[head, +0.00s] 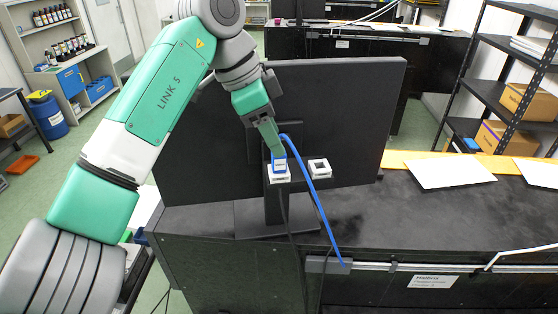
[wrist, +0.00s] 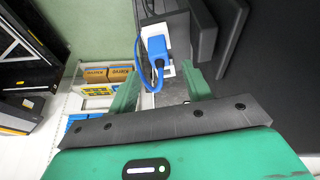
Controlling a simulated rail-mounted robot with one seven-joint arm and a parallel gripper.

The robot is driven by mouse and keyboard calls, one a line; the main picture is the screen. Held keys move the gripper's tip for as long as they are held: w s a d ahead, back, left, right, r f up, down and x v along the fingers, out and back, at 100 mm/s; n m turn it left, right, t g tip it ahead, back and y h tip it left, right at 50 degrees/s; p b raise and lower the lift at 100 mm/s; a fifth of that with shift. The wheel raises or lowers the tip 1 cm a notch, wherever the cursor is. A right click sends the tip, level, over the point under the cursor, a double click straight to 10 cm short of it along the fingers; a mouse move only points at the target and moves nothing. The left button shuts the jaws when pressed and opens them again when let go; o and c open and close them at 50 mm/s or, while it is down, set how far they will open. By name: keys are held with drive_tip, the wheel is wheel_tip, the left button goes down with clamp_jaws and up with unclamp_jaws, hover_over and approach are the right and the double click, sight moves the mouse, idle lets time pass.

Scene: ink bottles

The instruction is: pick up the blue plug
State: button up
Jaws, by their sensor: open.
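My gripper (head: 272,150) points down just above and beside the plug. In the wrist view its two green fingers (wrist: 160,82) are wide apart with nothing clamped between them. Whether a finger touches the plug I cannot tell.
A second white socket block (head: 320,168) stands empty to the right. A large black monitor (head: 350,110) rises close behind the arm. The black bench top (head: 430,220) is mostly clear, with white sheets (head: 450,173) at right. Boxes (wrist: 105,75) lie below in the wrist view.

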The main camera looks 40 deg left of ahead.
drive_tip(key=x, duration=0.3)
drive_tip(key=p+x, duration=0.1)
drive_tip(key=x, duration=0.1)
drive_tip(key=shift+s+a+f, duration=0.15)
drive_tip(key=shift+s+f, duration=0.05)
drive_tip(key=shift+f, duration=0.05)
drive_tip(key=c, duration=1)
drive_tip(key=shift+o, duration=0.2)
drive_tip(key=shift+r, duration=0.1)
drive_tip(key=shift+r, duration=0.25)
drive_tip(key=v, duration=0.1)
drive_tip(key=b+v, duration=0.1)
drive_tip(key=shift+d+r, duration=0.35)
drive_tip(key=shift+r, duration=0.05)
drive_tip(key=s+d+r+b, duration=0.1)
drive_tip(key=s+d+b, duration=0.2)
drive_tip(key=s, duration=1)
drive_tip(key=d, duration=0.3)
drive_tip(key=shift+s+d+r+b, duration=0.4)
